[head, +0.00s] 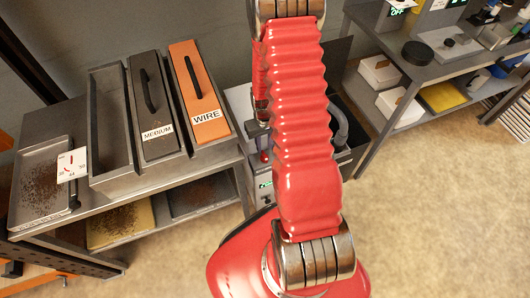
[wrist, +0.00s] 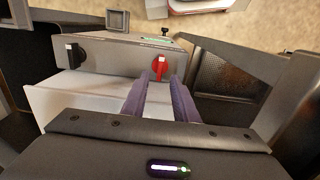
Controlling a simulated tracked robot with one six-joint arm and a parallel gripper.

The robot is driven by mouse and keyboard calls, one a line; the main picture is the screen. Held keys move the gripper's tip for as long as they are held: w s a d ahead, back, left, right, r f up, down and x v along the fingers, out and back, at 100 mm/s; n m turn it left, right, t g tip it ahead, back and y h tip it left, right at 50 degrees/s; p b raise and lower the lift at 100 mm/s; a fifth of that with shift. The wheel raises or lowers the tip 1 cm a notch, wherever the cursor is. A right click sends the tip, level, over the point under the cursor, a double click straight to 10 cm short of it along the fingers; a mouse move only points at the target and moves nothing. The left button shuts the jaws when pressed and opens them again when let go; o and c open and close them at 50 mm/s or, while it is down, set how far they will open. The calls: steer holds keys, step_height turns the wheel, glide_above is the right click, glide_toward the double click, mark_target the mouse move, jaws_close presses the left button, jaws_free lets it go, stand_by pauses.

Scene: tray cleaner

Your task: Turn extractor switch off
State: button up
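A grey box-shaped machine fills the upper middle of the wrist view. Its front panel carries a red switch (wrist: 159,67) with a pale mark and, to the left, a black switch (wrist: 73,56) with a white mark. Which one is the extractor switch I cannot tell for sure. My gripper (wrist: 160,82) is open, its two purple fingers apart, with the red switch showing between and just beyond the tips. Contact with it is not clear.
A grey bench (head: 400,62) is right. Floor at lower right is clear.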

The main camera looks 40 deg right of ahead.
mark_target(264, 155)
steer(key=shift+f, duration=3.2)
steer(key=shift+c, duration=0.7)
jaws_close()
steer(key=shift+d, duration=0.15)
